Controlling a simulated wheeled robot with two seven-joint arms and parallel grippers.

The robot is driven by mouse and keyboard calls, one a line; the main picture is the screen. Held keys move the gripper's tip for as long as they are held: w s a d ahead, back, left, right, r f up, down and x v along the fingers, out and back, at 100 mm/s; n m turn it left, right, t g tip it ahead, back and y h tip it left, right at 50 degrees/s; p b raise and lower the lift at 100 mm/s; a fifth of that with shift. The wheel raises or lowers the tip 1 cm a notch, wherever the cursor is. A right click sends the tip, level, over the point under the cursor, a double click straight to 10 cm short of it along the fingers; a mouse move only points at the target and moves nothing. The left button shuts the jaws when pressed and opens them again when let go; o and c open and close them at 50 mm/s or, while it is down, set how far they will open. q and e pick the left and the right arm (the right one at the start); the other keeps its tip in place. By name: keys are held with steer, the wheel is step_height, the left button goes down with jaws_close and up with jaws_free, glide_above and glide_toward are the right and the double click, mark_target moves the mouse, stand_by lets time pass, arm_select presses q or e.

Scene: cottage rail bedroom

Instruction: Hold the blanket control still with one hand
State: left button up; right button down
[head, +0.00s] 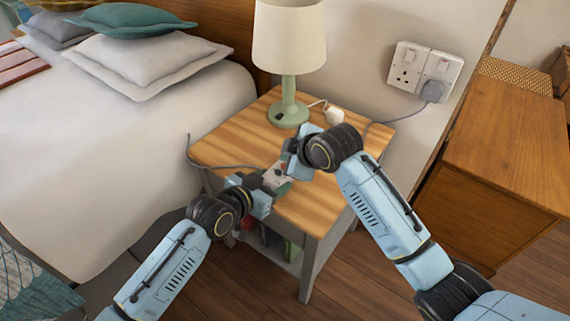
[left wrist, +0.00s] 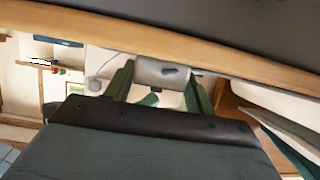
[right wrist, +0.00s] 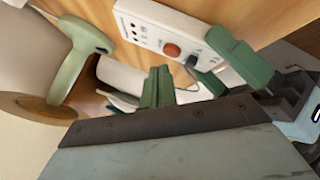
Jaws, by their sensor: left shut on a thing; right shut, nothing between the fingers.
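The blanket control (head: 274,178) is a small pale box near the front edge of the bedside table. In the right wrist view the control (right wrist: 160,32) shows a white face with an orange-red round knob, a dark button and small marks. My left gripper (head: 268,190) is shut on it; in the left wrist view the control (left wrist: 162,72) sits between the green fingers. My right gripper (head: 288,164) is beside the control, over the table. Its green fingers (right wrist: 157,88) are together and empty, below the control's face in the right wrist view. Whether they touch the control is unclear.
The wooden bedside table (head: 235,140) carries a green lamp (head: 289,90) and a white plug-like item (head: 335,117) at the back. A grey cable (head: 215,165) crosses its left side. The bed (head: 110,150) is left; a double wall socket (head: 424,72) and wooden cabinet (head: 500,150) are right.

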steer(key=shift+f, duration=0.15)
steer(key=shift+f, duration=0.3)
steer(key=shift+f, duration=0.5)
stand_by(0.6)
steer(key=shift+r, duration=0.95)
steer(key=shift+r, duration=2.5)
stand_by(0.7)
